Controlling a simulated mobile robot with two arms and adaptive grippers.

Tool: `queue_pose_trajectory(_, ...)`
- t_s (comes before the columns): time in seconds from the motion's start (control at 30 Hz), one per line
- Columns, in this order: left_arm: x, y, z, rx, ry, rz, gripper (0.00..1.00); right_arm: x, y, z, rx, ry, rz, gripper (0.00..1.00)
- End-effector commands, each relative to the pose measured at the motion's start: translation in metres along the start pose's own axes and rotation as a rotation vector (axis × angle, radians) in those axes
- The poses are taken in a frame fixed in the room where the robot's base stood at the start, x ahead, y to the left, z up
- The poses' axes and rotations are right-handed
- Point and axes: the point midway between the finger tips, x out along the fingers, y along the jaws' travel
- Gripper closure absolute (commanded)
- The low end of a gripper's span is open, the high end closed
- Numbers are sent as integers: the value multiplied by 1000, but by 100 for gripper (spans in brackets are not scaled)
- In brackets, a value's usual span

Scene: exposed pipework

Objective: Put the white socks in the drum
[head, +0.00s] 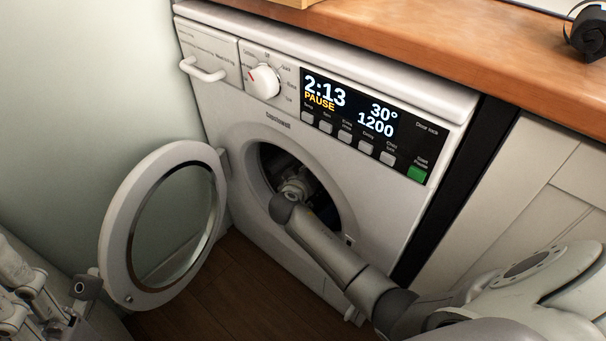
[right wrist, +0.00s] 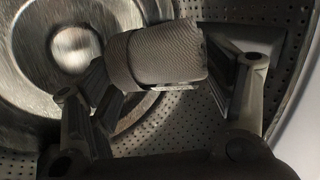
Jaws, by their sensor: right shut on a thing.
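My right arm reaches through the open door of the washing machine (head: 245,204), and its wrist is inside the drum opening. In the right wrist view my right gripper (right wrist: 172,76) is shut on a rolled pair of socks (right wrist: 165,52), ribbed and greyish in the shade. The socks are held inside the drum (right wrist: 285,22), in front of its shiny round back plate. The head view hides the socks and the right fingertips behind my wrist. Part of my left gripper (head: 82,292) shows at the lower left, and its jaws are not clear.
The round door (head: 112,225) stands swung open to the left, close to my left arm. The control panel (head: 352,112) shows 2:13 and PAUSE. A wooden worktop (head: 440,50) runs above, and a pale cabinet (head: 545,170) stands at the right.

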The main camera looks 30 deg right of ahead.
Motion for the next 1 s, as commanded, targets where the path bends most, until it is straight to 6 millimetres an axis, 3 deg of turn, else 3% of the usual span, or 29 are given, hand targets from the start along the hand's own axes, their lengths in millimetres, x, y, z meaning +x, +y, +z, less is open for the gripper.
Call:
queue_pose_trajectory(0.27, 0, 0, 0, 0, 1, -1, 60, 1, 1, 0, 0, 0, 0, 48)
queue_pose_trajectory(0.3, 0, 0, 0, 0, 1, -1, 60, 1, 1, 0, 0, 0, 0, 22)
queue_pose_trajectory(0.47, 0, 0, 0, 0, 1, -1, 60, 1, 1, 0, 0, 0, 0, 1)
queue_pose_trajectory(0.83, 2, -1, -2, 2, 7, -4, 60, 0, 0, 0, 0, 0, 0, 0)
queue_pose_trajectory(1.0, 1, -1, -2, 1, 5, -3, 60, -11, -1, 1, -1, 0, -2, 0)
